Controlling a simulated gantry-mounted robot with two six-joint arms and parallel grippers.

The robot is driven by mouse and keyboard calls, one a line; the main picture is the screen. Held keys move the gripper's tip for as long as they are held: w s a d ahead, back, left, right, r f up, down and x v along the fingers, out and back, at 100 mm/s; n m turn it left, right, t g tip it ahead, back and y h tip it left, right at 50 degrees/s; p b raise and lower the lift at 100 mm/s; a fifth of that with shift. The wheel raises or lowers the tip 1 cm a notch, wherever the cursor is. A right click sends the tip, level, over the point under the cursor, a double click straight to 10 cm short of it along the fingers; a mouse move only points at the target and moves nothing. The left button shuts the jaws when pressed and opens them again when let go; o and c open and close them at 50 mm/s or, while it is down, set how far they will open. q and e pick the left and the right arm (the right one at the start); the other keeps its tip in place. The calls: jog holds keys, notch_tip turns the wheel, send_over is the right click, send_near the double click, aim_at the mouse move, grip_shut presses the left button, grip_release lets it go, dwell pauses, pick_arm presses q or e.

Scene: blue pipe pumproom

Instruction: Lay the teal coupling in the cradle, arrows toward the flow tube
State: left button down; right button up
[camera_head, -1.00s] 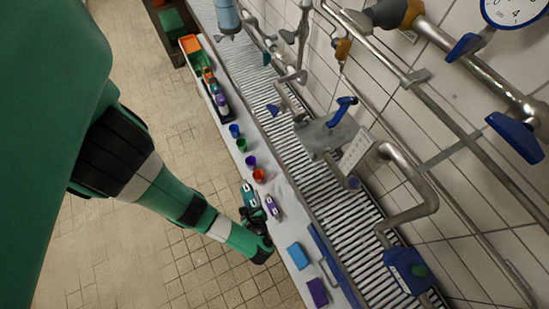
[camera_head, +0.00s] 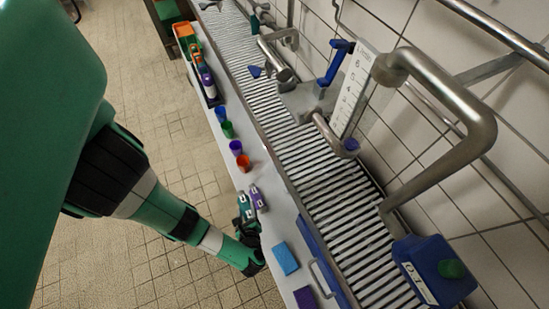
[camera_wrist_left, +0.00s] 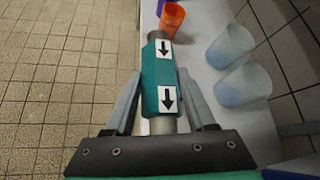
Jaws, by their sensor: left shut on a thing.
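The teal coupling (camera_head: 243,207) is beside a purple coupling (camera_head: 258,198) at the bench's near edge in the head view. In the left wrist view the teal coupling (camera_wrist_left: 163,80) is between the fingers of my left gripper (camera_wrist_left: 158,103), which is shut on it. Its two black arrows on white labels point back toward my gripper's palm. Its grey ends show. My left gripper also shows in the head view (camera_head: 247,228). I cannot tell whether the coupling touches the bench. I cannot make out the cradle. A white scale plate (camera_head: 356,88), perhaps by the flow tube, stands beyond the rollers.
A blue block (camera_head: 285,259) and a purple block (camera_head: 306,298) lie nearer. Pipes and a blue box (camera_head: 435,271) line the wall side.

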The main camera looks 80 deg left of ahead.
pick_arm(q)
jog(key=w+d+f+b, duration=0.2)
jog(key=w+f+b, duration=0.1)
jog(key=w, duration=0.3)
jog(key=b, duration=0.5)
send_over(277, 224)
jog(key=s, duration=0.1)
notch_tip(277, 224, down, 5)
jog(key=shift+a+f, duration=0.1)
jog(key=shift+w, duration=0.1)
jog(key=f+b, duration=0.1)
jog(key=f, duration=0.1)
jog(key=f+b, duration=0.1)
jog(key=b, duration=0.1)
jog(key=shift+w+f+b, duration=0.3)
jog(key=shift+w+f, duration=0.1)
jog(key=shift+r, duration=0.1)
jog(key=c, duration=0.5)
grip_release()
